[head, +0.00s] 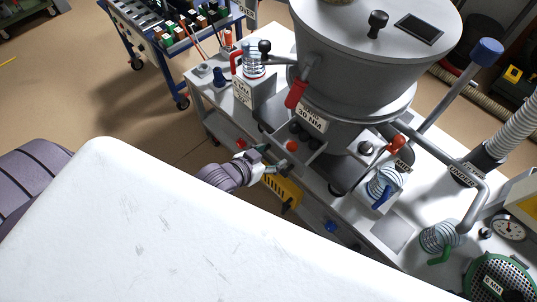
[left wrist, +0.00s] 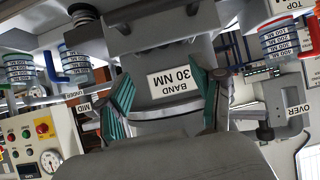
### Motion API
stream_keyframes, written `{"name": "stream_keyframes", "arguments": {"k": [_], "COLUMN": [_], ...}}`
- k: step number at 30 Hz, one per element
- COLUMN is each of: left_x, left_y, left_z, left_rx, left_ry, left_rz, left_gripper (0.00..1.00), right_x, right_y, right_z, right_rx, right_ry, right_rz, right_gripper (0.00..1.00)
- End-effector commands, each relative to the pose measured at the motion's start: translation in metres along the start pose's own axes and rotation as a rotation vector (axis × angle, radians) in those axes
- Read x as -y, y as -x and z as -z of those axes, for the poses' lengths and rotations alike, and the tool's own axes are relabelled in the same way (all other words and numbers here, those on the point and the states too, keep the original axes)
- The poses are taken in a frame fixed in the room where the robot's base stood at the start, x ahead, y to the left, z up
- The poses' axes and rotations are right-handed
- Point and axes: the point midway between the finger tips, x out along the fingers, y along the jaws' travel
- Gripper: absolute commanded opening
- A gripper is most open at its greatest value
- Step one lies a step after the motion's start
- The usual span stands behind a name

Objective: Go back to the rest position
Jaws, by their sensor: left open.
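My left gripper (head: 270,158) reaches in front of the powder machine, close to its lower front shelf. In the left wrist view its two green-padded fingers (left wrist: 165,92) stand apart with nothing between them. Behind them is a plate labelled "BAND 30 NM" (left wrist: 174,82); I cannot tell how far away it is. My right gripper does not show.
The grey hopper (head: 355,75) stands on the machine bench, with red handle (head: 297,93) and jars (head: 385,185) around it. A yellow bracket (head: 283,190) is beside my gripper. A blue cart (head: 165,40) stands at back left. Open floor (head: 100,95) lies left.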

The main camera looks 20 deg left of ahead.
Motion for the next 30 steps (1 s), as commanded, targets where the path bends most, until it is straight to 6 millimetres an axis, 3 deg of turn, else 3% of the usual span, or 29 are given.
{"name": "stream_keyframes", "arguments": {"k": [20,23,30], "left_x": [-0.001,-0.002,-0.005], "left_y": [0.009,0.018,0.064], "left_z": [0.002,-0.002,-0.026], "left_rx": [0.005,0.064,0.330], "left_ry": [0.001,0.006,0.031], "left_rz": [0.002,0.017,0.067], "left_gripper": [0.67,0.67,0.67], "right_x": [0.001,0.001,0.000], "right_y": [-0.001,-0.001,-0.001], "right_z": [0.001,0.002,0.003], "right_rx": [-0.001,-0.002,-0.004], "right_ry": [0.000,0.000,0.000], "right_rz": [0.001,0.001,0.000], "right_gripper": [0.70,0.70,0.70]}}
